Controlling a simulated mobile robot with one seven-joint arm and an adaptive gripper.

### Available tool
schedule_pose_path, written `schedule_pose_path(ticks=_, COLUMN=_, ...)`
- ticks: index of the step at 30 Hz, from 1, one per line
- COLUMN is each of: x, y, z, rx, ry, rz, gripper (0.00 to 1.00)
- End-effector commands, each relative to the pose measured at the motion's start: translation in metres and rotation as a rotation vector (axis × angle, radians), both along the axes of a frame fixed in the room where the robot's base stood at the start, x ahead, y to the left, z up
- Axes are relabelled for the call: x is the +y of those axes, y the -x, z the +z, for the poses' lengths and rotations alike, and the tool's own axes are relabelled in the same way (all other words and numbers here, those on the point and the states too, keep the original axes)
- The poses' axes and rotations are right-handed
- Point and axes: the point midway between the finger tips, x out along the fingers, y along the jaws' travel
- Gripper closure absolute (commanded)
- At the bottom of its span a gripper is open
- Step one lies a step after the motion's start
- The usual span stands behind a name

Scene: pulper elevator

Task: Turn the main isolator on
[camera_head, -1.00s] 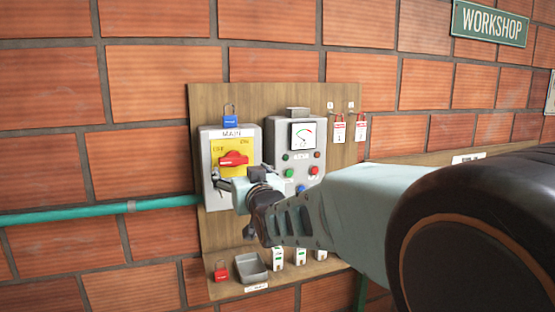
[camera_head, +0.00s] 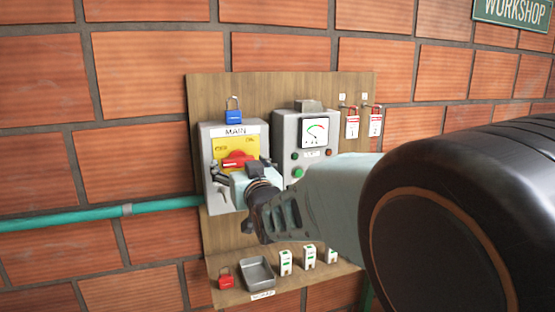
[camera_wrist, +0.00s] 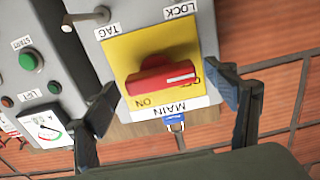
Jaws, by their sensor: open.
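The main isolator (camera_head: 223,134) is a grey box with a yellow plate (camera_wrist: 130,50), marked MAIN, on a wooden board. Its red handle (camera_head: 238,158) also shows large in the wrist view (camera_wrist: 160,77), where the picture is turned over. The handle lies roughly level. Its white line points right in the wrist view, beside the partly hidden OFF label; ON is at the lower left. My gripper (camera_wrist: 168,86) is open, one finger on either side of the handle, with visible gaps. In the head view my gripper (camera_head: 240,174) partly covers the isolator's lower front.
A blue padlock (camera_head: 234,114) hangs above the isolator. A grey meter box (camera_head: 304,135) with buttons stands close on its right. Red tags (camera_head: 352,125) hang further right. Below are a red padlock (camera_head: 225,281), a metal tray (camera_head: 258,273) and small white items (camera_head: 309,257).

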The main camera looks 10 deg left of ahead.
Motion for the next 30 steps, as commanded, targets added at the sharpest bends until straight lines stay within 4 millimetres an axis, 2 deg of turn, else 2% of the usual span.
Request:
schedule_pose_path(ticks=11, x=0.0003, y=0.0004, z=-0.0004, rx=0.000, ry=0.000, rz=0.000, gripper=0.22)
schedule_pose_path(ticks=22, x=0.0003, y=0.0004, z=-0.0002, rx=0.000, ry=0.000, rz=0.001, gripper=0.62)
schedule_pose_path(ticks=30, x=0.0001, y=0.0003, z=-0.0013, rx=0.011, ry=-0.024, rz=0.000, gripper=0.64)
